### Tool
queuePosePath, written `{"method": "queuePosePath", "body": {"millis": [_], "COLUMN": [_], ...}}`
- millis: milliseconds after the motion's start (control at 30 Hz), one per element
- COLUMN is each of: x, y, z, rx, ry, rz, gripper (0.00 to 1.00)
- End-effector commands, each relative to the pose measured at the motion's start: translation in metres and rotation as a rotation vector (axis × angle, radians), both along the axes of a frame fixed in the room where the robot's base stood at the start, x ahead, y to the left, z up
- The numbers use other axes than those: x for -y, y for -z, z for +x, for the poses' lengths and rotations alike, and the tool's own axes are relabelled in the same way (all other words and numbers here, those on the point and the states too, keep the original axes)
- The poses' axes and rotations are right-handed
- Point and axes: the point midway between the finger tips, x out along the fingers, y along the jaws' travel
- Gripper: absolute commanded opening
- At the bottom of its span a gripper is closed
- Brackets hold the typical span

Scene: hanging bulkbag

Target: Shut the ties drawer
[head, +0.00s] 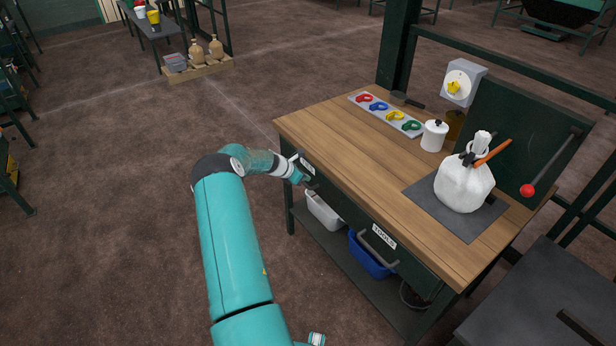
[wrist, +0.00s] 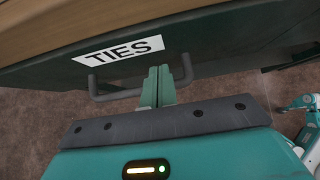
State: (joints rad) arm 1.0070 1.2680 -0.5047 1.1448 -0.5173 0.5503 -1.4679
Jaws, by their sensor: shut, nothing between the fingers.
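The ties drawer (wrist: 225,45) has a dark green front with a white TIES label (wrist: 122,50) and a grey bar handle (wrist: 115,95). In the head view, its front is at the left end of the workbench, partly hidden by my gripper (head: 305,181). In the wrist view my gripper (wrist: 158,86) is shut and empty. Its fingers cross the handle bar between the two posts, with the tips at or very near the drawer front. Contact is not clear. The drawer front lies close under the tabletop edge, and I cannot tell if any gap remains.
The tools drawer (head: 413,263) is to the right on the same wooden-topped bench (head: 340,135). A white bin (head: 323,211) and a blue bin (head: 367,258) stand on the shelf below. A white bag (head: 463,185) sits on the bench. The floor at left is open.

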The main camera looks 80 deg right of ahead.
Motion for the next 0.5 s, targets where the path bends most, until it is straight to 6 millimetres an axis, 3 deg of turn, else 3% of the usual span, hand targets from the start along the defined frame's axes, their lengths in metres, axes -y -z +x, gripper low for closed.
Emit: {"method": "queuePosePath", "body": {"millis": [33,100,500], "x": [-0.008,-0.016,-0.055], "y": [0.0,-0.007,-0.062], "z": [0.015,0.027,0.068], "rx": [0.002,0.004,0.004], "ry": [-0.008,-0.007,-0.004], "rz": [0.003,0.002,0.006], "gripper": [0.0,0.0,0.0]}}
